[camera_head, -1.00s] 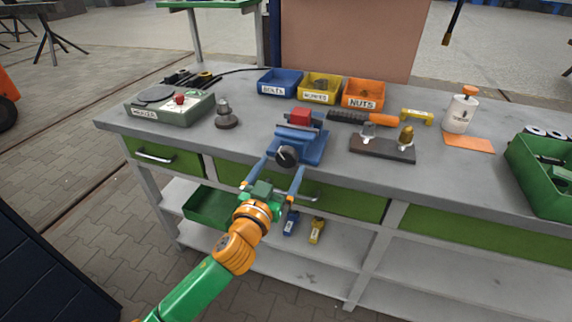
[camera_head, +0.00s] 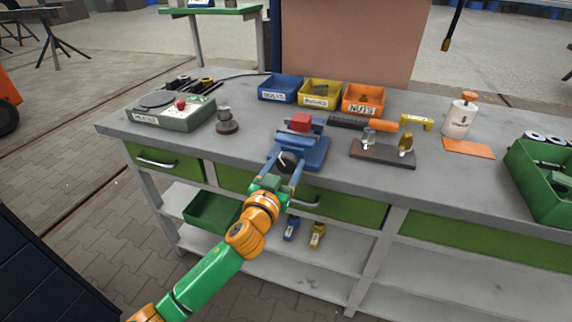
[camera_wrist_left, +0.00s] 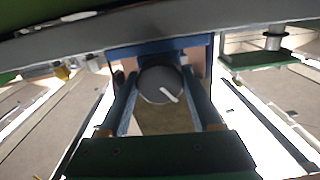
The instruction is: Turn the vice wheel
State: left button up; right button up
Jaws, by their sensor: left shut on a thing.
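The blue vice (camera_head: 304,148) is mounted at the front edge of the grey workbench, with a red block (camera_head: 301,122) at its top. Its dark round wheel (camera_head: 287,161) faces the front and bears a white mark. My left gripper (camera_head: 285,166) reaches up to the wheel from the front and is shut on it, one blue finger on each side. In the left wrist view the wheel (camera_wrist_left: 160,85) sits between the two fingers, its white mark slanting down to the right. My right gripper is not in view.
Blue, yellow and orange bins (camera_head: 362,98) stand behind the vice. A dark block with fittings (camera_head: 382,154) lies to its right and a grey-green box (camera_head: 172,113) to its left. The bench's front edge and drawers (camera_head: 345,208) are just below my gripper.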

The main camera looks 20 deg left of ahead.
pick_arm(q)
jog(key=m+p, duration=0.2)
jog(key=m, duration=0.3)
jog(key=shift+r+m, duration=0.1)
jog(key=shift+m, duration=0.3)
jog(key=m+p, duration=0.1)
jog(key=m, duration=0.4)
jog(key=shift+m, duration=0.3)
jog(key=shift+m, duration=0.3)
jog(key=o, duration=1.4)
jog(key=shift+s+a, duration=0.15)
jog(key=shift+s, duration=3.35)
